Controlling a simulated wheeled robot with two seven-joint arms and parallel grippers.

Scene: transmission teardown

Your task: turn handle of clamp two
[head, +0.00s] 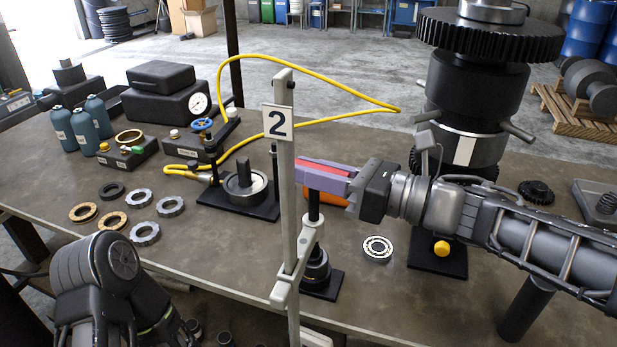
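Clamp two is a tall pale grey post (285,205) in front of the bench edge, marked by a white plate with a black "2" (278,122). A pale bracket (302,252) sits low on it. My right gripper (308,173) comes in from the right, its purple fingers level and their tips at the post, just below the plate. A red strip (325,167) shows along the fingers; I cannot tell if it is a handle or part of the gripper. The post hides the fingertips, so contact and grip are unclear. My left arm is at lower left; its gripper is out of view.
A black stand (316,268) is close behind the post. A yellow hose (330,120) loops behind it. A large gear assembly (480,85) stands at right, near my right arm. Several rings (145,233) and a bearing (377,249) lie on the bench (225,245).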

